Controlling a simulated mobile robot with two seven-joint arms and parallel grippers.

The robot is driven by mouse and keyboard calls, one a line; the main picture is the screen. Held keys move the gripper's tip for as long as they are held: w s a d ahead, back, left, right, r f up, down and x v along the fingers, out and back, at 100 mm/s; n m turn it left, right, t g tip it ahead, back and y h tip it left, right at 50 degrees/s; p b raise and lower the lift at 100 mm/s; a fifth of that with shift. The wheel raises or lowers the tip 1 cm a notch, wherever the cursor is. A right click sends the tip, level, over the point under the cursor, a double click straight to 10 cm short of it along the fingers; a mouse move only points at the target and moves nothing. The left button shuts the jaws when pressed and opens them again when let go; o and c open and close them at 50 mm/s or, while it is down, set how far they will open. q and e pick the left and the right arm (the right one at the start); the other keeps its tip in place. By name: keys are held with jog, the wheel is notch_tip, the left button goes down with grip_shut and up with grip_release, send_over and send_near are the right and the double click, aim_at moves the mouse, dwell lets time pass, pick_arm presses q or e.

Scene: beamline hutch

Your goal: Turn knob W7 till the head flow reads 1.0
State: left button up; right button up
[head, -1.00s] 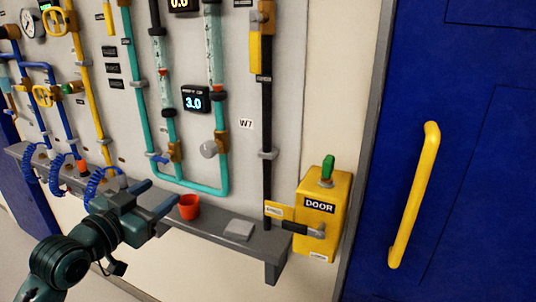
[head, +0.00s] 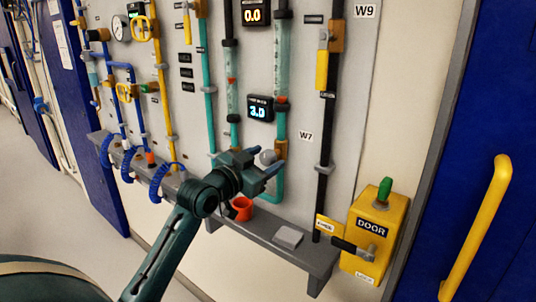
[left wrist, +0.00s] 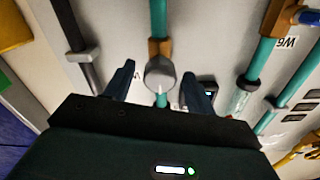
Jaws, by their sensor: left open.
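Knob W7 (head: 266,157) is a round grey knob on a brass valve of a teal pipe, left of and below the W7 label (head: 305,136). My left gripper (head: 269,160) is open at the knob, partly covering it in the head view. In the left wrist view the knob (left wrist: 160,73) appears between the two open fingers, with a gap on each side. Whether the fingers reach around it in depth is unclear. A display (head: 258,108) above the knob reads 3.0. Its small caption is not legible. My right gripper is not in view.
Another display (head: 255,12) higher up reads 0.0. A grey shelf (head: 262,232) below holds an orange cup (head: 242,208) and a grey pad (head: 288,237). A yellow DOOR box (head: 374,240) with a lever is at right. Blue coiled hoses (head: 160,180) hang left.

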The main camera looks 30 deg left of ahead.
pick_arm(q)
jog(key=shift+w, duration=0.75)
jog(key=shift+c, duration=0.3)
jog(key=c, duration=0.9)
